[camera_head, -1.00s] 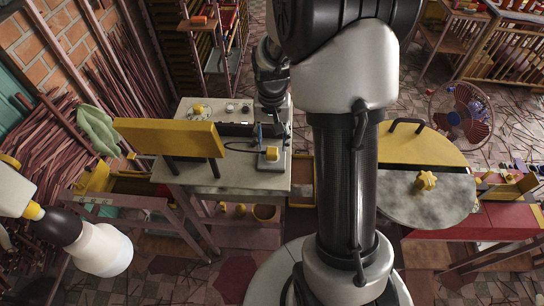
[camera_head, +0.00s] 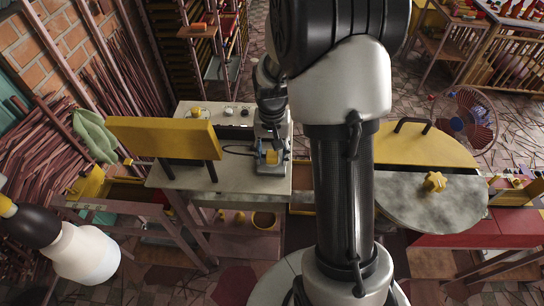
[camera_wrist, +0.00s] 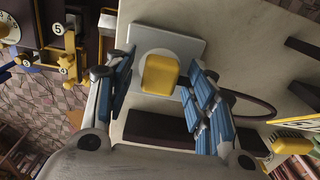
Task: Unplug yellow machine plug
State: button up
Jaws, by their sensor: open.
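The yellow plug (camera_head: 272,158) sits on a light grey socket plate (camera_head: 282,168) near the right edge of a pale work table. In the wrist view the plug (camera_wrist: 159,77) is a rounded yellow block on the plate (camera_wrist: 193,50), with a dark cable (camera_wrist: 255,105) curving off to the right. My gripper (camera_wrist: 161,84) is open, with one blue-padded finger on each side of the plug. Gaps show between the plug and both fingers. In the head view my gripper (camera_head: 270,148) is at the plug and partly covers it.
A yellow panel on dark legs (camera_head: 165,137) stands on the left of the table (camera_head: 232,178). A yellow and grey round-topped machine (camera_head: 425,150) stands to the right beyond my arm. In the wrist view a dark bar (camera_wrist: 160,130) lies beside the plate.

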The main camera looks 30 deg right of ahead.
aim_at(272, 154)
jog(key=shift+c, duration=0.5)
grip_shut()
dwell(0.6)
jog(key=shift+r, duration=0.1)
jog(key=shift+r+p, duration=2.3)
jog(key=shift+r, duration=0.65)
